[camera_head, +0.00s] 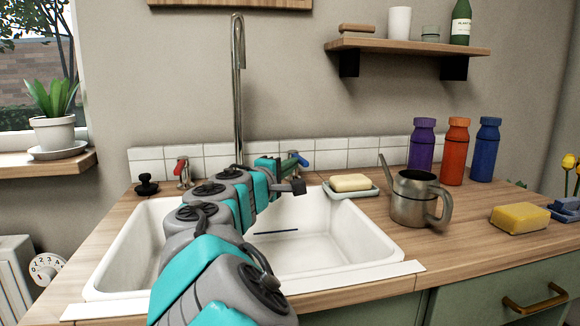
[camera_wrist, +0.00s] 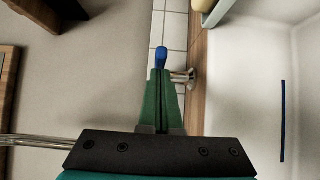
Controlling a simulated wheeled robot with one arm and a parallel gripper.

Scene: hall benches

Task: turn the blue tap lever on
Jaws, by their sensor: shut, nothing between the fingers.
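The blue tap lever (camera_head: 301,159) stands by the white tiles behind the sink, right of the tall spout. In the wrist view the lever (camera_wrist: 161,57) shows just beyond my fingertips, with its metal tap body (camera_wrist: 184,77) beside them on the right. My gripper (camera_head: 287,162) reaches over the sink to the lever. In the wrist view its green fingers (camera_wrist: 161,74) are shut together with nothing between them. The tips overlap the lever's lower end in the picture; I cannot tell whether they touch it. My gripper hides part of the tap in the head view.
A red tap lever (camera_head: 180,167) stands left of the tall spout (camera_head: 238,90). The white sink (camera_head: 330,255) lies under my arm, a dark strip inside. A soap dish (camera_head: 352,192) sits right of the blue lever, near a metal watering can (camera_head: 411,205). Several bottles stand farther right.

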